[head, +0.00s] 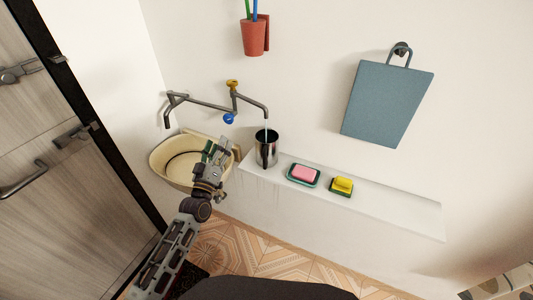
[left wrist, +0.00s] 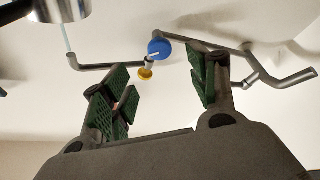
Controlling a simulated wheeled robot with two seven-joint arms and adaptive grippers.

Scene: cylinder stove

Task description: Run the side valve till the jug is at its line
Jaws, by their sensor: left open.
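The jug (head: 266,152) is a dark metal cylinder standing upright at the left end of the wall shelf; its fill line and water level cannot be made out. The wall tap has a right spout (head: 254,101) above the jug, with a thin pale stream (head: 266,126) falling into it. A yellow knob (head: 232,84) is on top and a blue knob (head: 228,118) is below. My left gripper (head: 217,149) is open and empty, below the blue knob and in front of the basin's right side. In the left wrist view, the blue knob (left wrist: 159,48) appears beyond the spread fingers, apart from them.
A cream basin (head: 160,163) is under the left spout (head: 168,112). The white shelf (head: 400,212) holds a pink soap (head: 304,173) and a yellow sponge (head: 343,184). A red cup (head: 254,37) and a blue-grey board (head: 387,103) hang above. A door (head: 60,200) is at left.

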